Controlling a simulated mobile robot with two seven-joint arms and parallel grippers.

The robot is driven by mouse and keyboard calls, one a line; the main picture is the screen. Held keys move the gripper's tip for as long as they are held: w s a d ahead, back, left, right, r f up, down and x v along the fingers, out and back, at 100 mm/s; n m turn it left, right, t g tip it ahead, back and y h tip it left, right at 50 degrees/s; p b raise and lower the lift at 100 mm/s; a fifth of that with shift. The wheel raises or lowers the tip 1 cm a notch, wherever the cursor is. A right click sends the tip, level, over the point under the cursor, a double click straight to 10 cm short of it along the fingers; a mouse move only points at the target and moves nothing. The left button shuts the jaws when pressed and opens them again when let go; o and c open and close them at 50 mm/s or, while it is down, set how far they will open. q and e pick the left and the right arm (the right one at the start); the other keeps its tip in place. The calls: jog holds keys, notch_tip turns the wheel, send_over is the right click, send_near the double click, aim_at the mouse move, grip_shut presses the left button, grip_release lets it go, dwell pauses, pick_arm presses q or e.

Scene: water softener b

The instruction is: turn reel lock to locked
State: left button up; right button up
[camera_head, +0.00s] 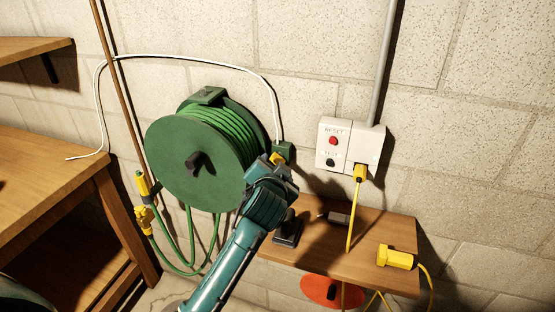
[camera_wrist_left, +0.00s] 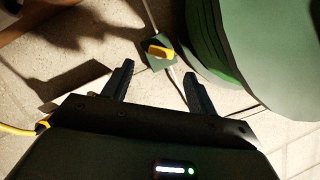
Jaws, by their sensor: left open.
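The green hose reel (camera_head: 190,155) hangs on the block wall, and its side also shows in the left wrist view (camera_wrist_left: 270,50). Beside it is a small green block (camera_head: 285,149) with a yellow lever, which I take to be the reel lock. In the left wrist view the yellow lever (camera_wrist_left: 160,51) lies across the green block, ahead of my fingers and apart from them. My left gripper (camera_wrist_left: 158,78) is open, with nothing between its fingers. In the head view my left arm partly hides the lever and the reel's lower right. My right gripper is not in view.
A white outlet box (camera_head: 349,145) with a red button and a yellow plug (camera_head: 360,173) is to the right. Below it a wooden shelf (camera_head: 350,255) holds a yellow connector (camera_head: 396,257). A white cord (camera_head: 190,59) arches over the reel. A workbench (camera_head: 50,175) stands at left.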

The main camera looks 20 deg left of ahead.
aim_at(278, 161)
pick_arm(q)
jog(key=shift+x, duration=3.1)
jog(key=shift+c, duration=0.5)
jog(key=c, duration=0.9)
